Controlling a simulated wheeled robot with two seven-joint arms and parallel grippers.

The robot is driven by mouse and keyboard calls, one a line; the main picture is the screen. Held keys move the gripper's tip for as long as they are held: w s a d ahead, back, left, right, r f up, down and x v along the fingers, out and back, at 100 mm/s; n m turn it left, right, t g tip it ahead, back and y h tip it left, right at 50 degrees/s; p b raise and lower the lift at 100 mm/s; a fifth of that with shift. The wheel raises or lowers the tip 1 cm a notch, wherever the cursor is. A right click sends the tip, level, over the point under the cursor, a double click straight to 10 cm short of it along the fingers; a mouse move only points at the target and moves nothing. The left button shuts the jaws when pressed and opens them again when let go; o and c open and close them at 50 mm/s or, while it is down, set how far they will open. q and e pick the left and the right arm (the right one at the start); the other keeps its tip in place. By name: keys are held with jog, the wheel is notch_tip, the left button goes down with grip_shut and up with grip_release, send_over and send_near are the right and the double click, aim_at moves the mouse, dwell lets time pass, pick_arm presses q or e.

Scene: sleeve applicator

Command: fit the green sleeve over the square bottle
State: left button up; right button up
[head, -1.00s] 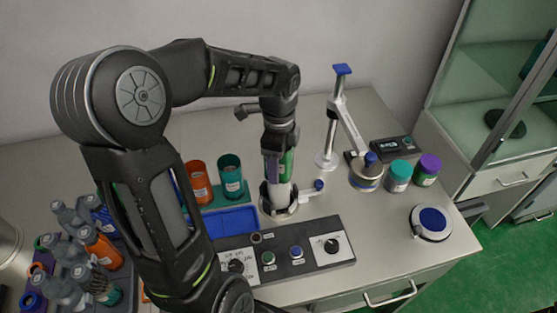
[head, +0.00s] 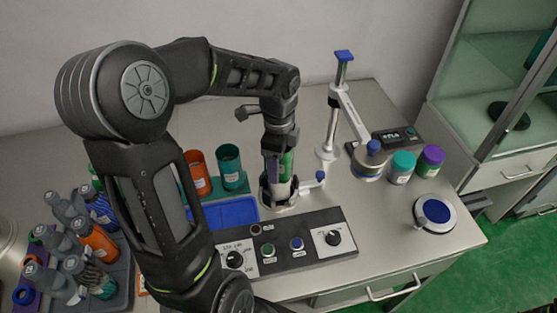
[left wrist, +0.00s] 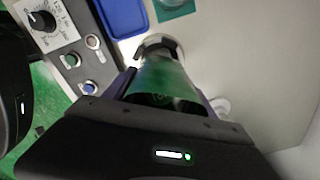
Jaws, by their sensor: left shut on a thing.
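My left gripper (head: 277,170) points down over the clamp fixture (head: 279,199) on the bench and is shut on the green sleeve (head: 287,164). In the left wrist view the sleeve (left wrist: 165,78) stands between the two fingers, with the fixture's ring (left wrist: 155,43) at its far end. The sleeve is upright, with its lower end down at the fixture's dark jaws. The square bottle is hidden by the sleeve, fingers and jaws, so I cannot tell how far the sleeve covers it. My right gripper is not in view.
A control panel (head: 285,247) lies in front of the fixture and a blue tray (head: 230,213) left of it. Orange (head: 199,172) and teal (head: 229,167) sleeves stand behind the tray. A post with an arm (head: 334,110) stands behind right. Several bottles fill a rack at left.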

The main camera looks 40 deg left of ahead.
pick_arm(q)
jog(key=shift+f+b, duration=0.35)
jog(key=shift+f, duration=0.35)
jog(key=o, duration=1.4)
jog(key=shift+c, duration=0.2)
jog(key=shift+o, duration=0.3)
jog(key=shift+o, duration=0.8)
